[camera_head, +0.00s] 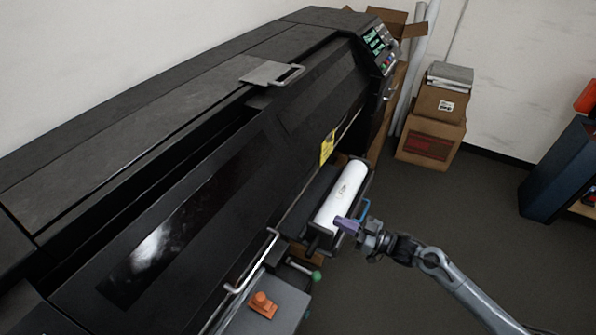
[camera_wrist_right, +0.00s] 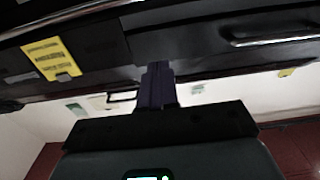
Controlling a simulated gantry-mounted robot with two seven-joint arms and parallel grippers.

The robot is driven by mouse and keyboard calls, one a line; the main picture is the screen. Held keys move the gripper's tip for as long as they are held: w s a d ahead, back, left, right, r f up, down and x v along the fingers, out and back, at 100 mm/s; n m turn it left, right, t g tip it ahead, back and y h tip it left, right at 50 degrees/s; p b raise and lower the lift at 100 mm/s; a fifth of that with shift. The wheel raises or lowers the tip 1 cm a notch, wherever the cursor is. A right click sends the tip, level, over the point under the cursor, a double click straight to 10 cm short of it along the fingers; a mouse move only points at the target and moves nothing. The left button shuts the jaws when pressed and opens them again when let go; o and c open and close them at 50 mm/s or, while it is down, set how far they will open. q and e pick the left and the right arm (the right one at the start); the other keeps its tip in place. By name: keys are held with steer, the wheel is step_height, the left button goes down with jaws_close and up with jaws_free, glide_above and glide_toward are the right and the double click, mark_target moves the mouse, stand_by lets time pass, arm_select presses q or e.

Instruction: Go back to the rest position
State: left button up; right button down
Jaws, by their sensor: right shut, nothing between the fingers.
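My right gripper (camera_head: 347,225) comes in from the lower right in the head view. Its purple fingers are at the near end of a white roll (camera_head: 340,195) in a dark holder on the front of the large black machine (camera_head: 215,190). I cannot tell whether the fingers touch the roll. In the right wrist view the fingers (camera_wrist_right: 156,85) are together and hold nothing, with the dark machine front behind them. My left gripper is in neither view.
A yellow label (camera_head: 328,147) is on the machine front, and it also shows in the wrist view (camera_wrist_right: 52,59). Cardboard boxes (camera_head: 436,122) stand behind.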

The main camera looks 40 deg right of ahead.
steer(key=s+a+f+m+g+h, duration=0.2)
steer(key=s+a, duration=0.2)
steer(key=a, duration=0.6)
steer(key=s+a+f+m+g+h, duration=0.15)
steer(key=s+a, duration=0.25)
steer(key=a, duration=0.6)
steer(key=s+g+h, duration=0.4)
steer(key=s+g, duration=0.5)
steer(key=s, duration=0.3)
step_height(320, 180, up, 15)
steer(key=s+p, duration=0.1)
steer(key=p, duration=1.4)
steer(key=shift+r+n+g+p, duration=0.15)
steer(key=shift+n+g+p, duration=0.2)
